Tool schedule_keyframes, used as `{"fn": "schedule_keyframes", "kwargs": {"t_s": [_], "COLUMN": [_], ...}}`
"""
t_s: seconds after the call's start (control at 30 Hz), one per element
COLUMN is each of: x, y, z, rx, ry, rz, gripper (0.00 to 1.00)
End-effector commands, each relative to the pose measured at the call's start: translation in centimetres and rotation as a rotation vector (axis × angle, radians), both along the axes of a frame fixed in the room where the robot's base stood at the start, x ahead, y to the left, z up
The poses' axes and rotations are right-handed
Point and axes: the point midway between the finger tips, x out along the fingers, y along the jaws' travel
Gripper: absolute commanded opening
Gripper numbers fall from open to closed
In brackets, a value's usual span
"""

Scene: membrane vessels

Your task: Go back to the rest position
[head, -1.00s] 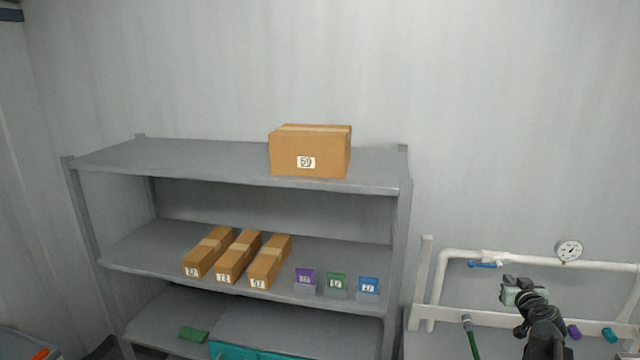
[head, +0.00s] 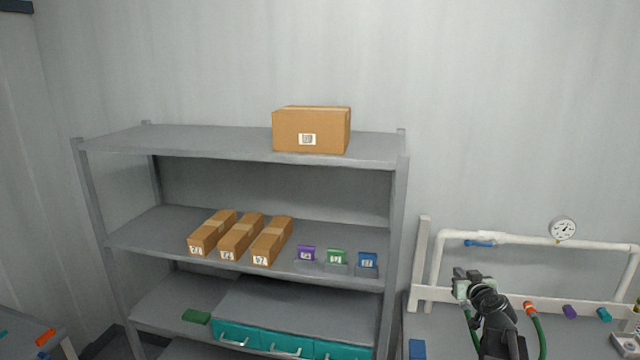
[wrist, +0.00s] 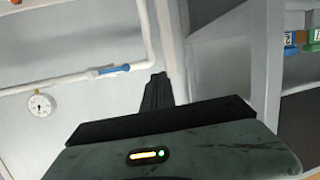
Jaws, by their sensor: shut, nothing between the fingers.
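My gripper (head: 462,274) shows at the lower right of the head view, raised in front of the pipe rig and right of the shelf. In the wrist view its dark fingers (wrist: 157,92) are together with nothing between them. Behind it in the wrist view are the white pipe (wrist: 90,76) with a blue valve handle (wrist: 112,69) and a round gauge (wrist: 40,104). The gripper appears apart from all of these.
A grey shelf (head: 230,150) carries a large carton (head: 312,131), three long cartons (head: 240,238) and small purple, green and blue boxes. Teal drawers (head: 285,340) sit below. A bench with the pipe rig (head: 520,240) and hoses (head: 538,333) stands right.

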Motion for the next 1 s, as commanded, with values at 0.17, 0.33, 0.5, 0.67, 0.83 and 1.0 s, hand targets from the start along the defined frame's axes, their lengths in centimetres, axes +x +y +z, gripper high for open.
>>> {"fn": "schedule_keyframes", "kwargs": {"t_s": [0.17,0.33,0.5,0.67,0.83,1.0], "x": [0.9,-1.1,-7.7,-17.3,-23.3,-23.9], "y": [9.2,20.9,29.7,29.0,25.2,25.1], "z": [-5.9,-14.3,-24.3,-30.2,-30.9,-30.9], "rx": [-0.050,-0.077,-0.083,-0.061,0.017,0.069], "ry": [0.065,0.241,0.574,1.020,1.293,1.317], "rz": [0.148,0.357,0.494,0.349,0.056,-0.007], "gripper": [0.00,0.00,0.00,0.00,0.00,0.00]}}
